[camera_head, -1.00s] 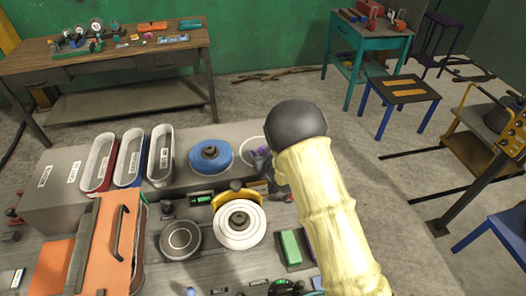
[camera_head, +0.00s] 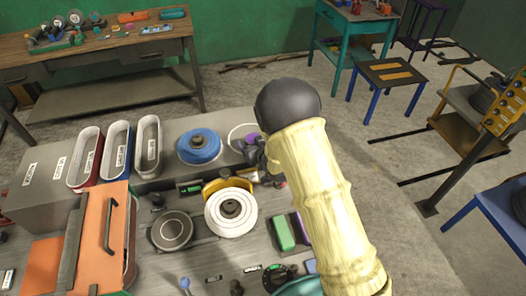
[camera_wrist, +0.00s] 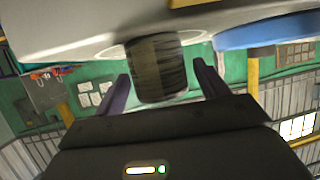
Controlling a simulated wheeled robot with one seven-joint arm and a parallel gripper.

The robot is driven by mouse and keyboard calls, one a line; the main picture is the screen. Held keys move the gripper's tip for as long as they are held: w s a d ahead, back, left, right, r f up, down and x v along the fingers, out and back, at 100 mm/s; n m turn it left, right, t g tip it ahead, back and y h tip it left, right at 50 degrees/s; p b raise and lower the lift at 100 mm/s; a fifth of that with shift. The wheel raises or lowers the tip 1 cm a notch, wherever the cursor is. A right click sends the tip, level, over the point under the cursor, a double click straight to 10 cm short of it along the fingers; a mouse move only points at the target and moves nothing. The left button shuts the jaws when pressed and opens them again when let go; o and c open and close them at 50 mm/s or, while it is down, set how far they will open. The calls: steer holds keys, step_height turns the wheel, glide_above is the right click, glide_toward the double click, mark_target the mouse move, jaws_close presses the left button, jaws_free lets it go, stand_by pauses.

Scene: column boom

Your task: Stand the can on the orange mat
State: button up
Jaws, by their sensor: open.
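In the wrist view, which looks upside down, a dark olive can (camera_wrist: 158,70) stands on a pale surface inside a thin white ring. My gripper (camera_wrist: 163,77) is open, with its two dark purple fingers on either side of the can and gaps showing. In the head view, my gripper (camera_head: 254,146) is at the white ring, right of a blue disc (camera_head: 198,146); the can is hidden or cannot be made out there. A flat orange patch (camera_head: 45,263), apparently the orange mat, lies at the lower left beside an orange lidded box.
The orange box (camera_head: 110,225) has a tall handle. Several narrow bins (camera_head: 116,150) stand behind it. A white round disc (camera_head: 231,212), a dark round plate (camera_head: 172,230) and a green block (camera_head: 284,232) crowd the bench between my gripper and the orange patch.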

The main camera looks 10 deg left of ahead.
steer(key=b+v, duration=0.2)
steer(key=v, duration=0.7)
steer(key=shift+s+d+b, duration=0.2)
steer(key=shift+s+b, duration=0.15)
steer(key=shift+b, duration=0.05)
steer(key=shift+d+r, duration=0.1)
steer(key=s+d+r+m+g+h, duration=0.1)
steer(key=s+d+m+h, duration=0.15)
steer(key=d, duration=0.55)
steer(key=s+d+r+m+g+h, duration=0.1)
steer(key=d+m+g+h, duration=0.15)
steer(key=d, duration=0.45)
steer(key=s+d+r+m+g+h, duration=0.2)
steer(key=s+d+g, duration=0.3)
steer(key=s+d, duration=0.5)
steer(key=s, duration=0.3)
steer(key=shift+s+h, duration=0.3)
steer(key=shift+s, duration=0.05)
steer(key=shift+o, duration=0.4)
steer(key=shift+c, duration=0.3)
